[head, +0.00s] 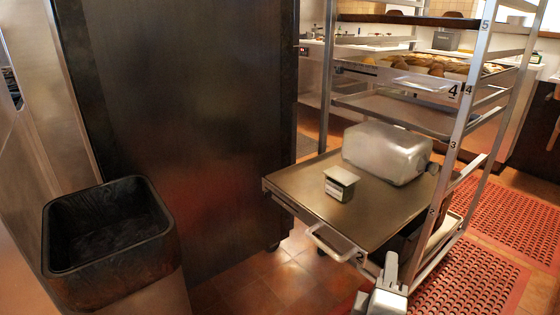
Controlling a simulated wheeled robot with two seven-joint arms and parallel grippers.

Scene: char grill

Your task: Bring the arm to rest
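My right gripper (389,273) shows at the bottom of the head view, right of centre. It is grey and small in view, just below the front of the pull-out shelf and right of its handle. I cannot make out whether its fingers are apart, and I see nothing held in it. My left gripper is not in view.
A metal shelf (285,190) with a handle (335,246) juts from the tall rack (452,140). A black bin (60,262) stands left. Red mats (515,215) lie right.

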